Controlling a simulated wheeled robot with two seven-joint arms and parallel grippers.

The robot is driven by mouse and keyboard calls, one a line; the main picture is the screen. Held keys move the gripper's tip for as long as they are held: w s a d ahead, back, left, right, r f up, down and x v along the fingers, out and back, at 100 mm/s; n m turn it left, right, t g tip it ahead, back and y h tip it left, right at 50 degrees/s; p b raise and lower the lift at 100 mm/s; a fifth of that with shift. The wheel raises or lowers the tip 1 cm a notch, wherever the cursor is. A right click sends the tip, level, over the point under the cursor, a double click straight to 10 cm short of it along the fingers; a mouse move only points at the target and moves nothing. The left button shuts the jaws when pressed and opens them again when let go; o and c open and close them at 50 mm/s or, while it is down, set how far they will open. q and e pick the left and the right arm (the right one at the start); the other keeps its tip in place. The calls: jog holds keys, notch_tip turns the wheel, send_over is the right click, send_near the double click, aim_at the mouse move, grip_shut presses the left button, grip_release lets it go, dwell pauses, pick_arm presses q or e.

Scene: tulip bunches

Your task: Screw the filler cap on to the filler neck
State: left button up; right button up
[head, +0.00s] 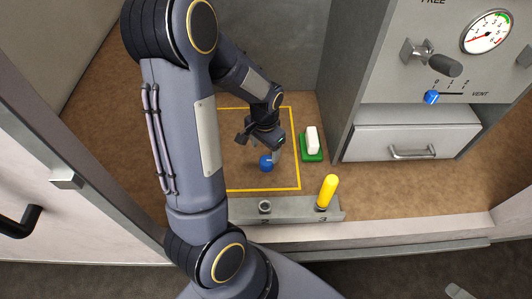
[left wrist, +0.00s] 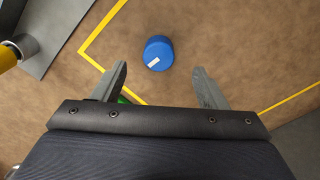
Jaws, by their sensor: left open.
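A blue round cap (head: 266,162) with a white mark on top lies on the brown surface inside a yellow outline. My left gripper (head: 261,149) is open above it. In the left wrist view the cap (left wrist: 158,53) shows just beyond the fingertips, roughly centred between them, with nothing between the jaws. A short grey hollow fitting (head: 265,206), which looks like the filler neck, stands on a grey bar (head: 294,210) nearer the front edge. I cannot see a cap on it. My right gripper is not in view.
A yellow peg (head: 328,189) stands upright on the bar by the mark 3. A white block on a green base (head: 312,148) sits right of the yellow outline. A grey cabinet with a drawer (head: 410,142), a gauge and a blue-tipped lever rises at right.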

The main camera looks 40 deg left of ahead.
aim_at(267, 160)
pick_arm(q)
jog(key=f, duration=0.5)
jog(key=f+b, duration=0.1)
jog(key=f, duration=0.1)
jog(key=shift+w+f, duration=0.2)
jog(key=shift+w, duration=0.1)
jog(key=shift+d, duration=0.1)
jog(key=c, duration=1)
